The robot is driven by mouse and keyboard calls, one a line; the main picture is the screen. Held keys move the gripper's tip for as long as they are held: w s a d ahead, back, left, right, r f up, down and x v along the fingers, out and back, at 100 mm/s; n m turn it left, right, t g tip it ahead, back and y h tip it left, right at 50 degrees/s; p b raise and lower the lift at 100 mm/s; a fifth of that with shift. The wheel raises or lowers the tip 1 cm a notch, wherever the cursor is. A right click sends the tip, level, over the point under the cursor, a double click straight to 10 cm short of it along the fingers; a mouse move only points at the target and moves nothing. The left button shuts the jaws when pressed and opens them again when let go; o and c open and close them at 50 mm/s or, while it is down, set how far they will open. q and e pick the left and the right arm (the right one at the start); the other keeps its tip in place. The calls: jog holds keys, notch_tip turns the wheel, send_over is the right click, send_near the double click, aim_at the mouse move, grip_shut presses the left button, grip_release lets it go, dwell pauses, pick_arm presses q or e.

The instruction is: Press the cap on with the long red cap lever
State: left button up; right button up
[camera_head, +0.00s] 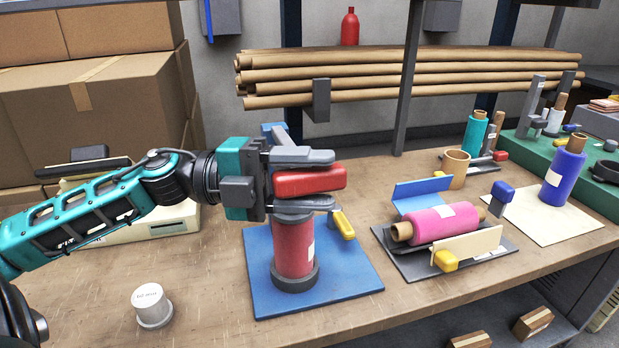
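The long red cap lever (308,181) shows as a thick red bar above the blue plate (350,285). My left gripper (312,181) has one finger above the bar and one below it, and both appear to touch it. Under the lower finger a red felt roll (293,246) with a white label stands upright in a dark round holder (295,279). A dark rim shows at the roll's top, partly hidden by the finger, so I cannot tell how a cap sits there. A short yellow lever (343,225) is just right of the roll. My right gripper is not in view.
A white labelled cup-shaped piece (151,304) stands on the table at front left. To the right, a pink roll (443,222) lies in a grey cradle with blue and yellow parts. A blue roll (563,172) stands farther right. Cardboard tubes (400,75) lie on a rack behind.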

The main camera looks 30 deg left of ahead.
pick_arm(q)
grip_shut()
jog(key=shift+r, duration=0.15)
dwell(0.4)
